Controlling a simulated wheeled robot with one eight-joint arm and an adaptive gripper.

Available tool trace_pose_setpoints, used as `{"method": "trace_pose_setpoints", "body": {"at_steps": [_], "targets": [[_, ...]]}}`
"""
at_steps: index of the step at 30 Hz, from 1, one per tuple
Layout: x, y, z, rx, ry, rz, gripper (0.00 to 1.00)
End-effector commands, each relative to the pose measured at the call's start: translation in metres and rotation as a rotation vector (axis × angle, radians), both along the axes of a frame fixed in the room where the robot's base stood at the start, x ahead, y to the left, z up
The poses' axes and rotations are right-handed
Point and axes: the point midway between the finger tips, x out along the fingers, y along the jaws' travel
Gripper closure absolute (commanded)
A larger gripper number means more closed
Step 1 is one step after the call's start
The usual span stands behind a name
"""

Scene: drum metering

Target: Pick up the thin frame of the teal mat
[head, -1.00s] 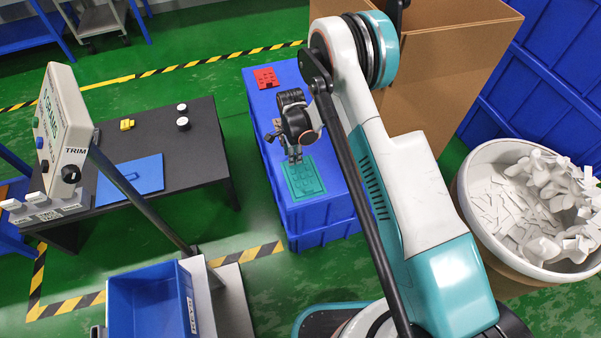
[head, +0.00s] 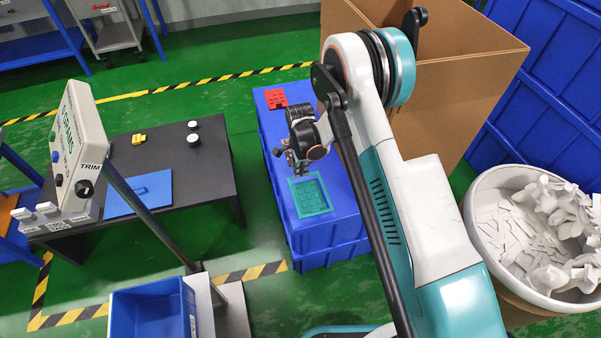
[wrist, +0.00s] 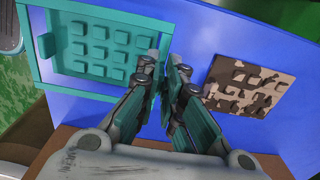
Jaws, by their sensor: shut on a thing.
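The teal mat (wrist: 95,47) shows in the wrist view at upper left, with raised blocks in rows. A thin teal frame (wrist: 70,86) runs around it, with a strip of blue surface between frame and mat in places. The frame (head: 327,208) also shows in the head view on the blue crate stack, below my gripper. My gripper (wrist: 166,66) is shut on the frame's right bar, between its fingertips. How far the frame is off the surface, if at all, I cannot tell.
A brown patterned mat with blocks (wrist: 248,86) lies right of my gripper. A red mat (head: 275,97) lies at the crate stack's (head: 325,240) far end. A dark table (head: 175,170) stands left, a cardboard box (head: 450,85) behind, a bin of white pieces (head: 480,205) right.

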Motion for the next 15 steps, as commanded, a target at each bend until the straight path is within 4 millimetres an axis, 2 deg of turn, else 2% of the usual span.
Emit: {"method": "trace_pose_setpoints", "body": {"at_steps": [1, 9, 15], "targets": [[0.000, 0.000, 0.014, 0.000, 0.000, 0.000, 1.00], [0.000, 0.000, 0.085, 0.000, 0.000, 0.000, 1.00], [0.000, 0.000, 0.132, 0.000, 0.000, 0.000, 1.00]]}}
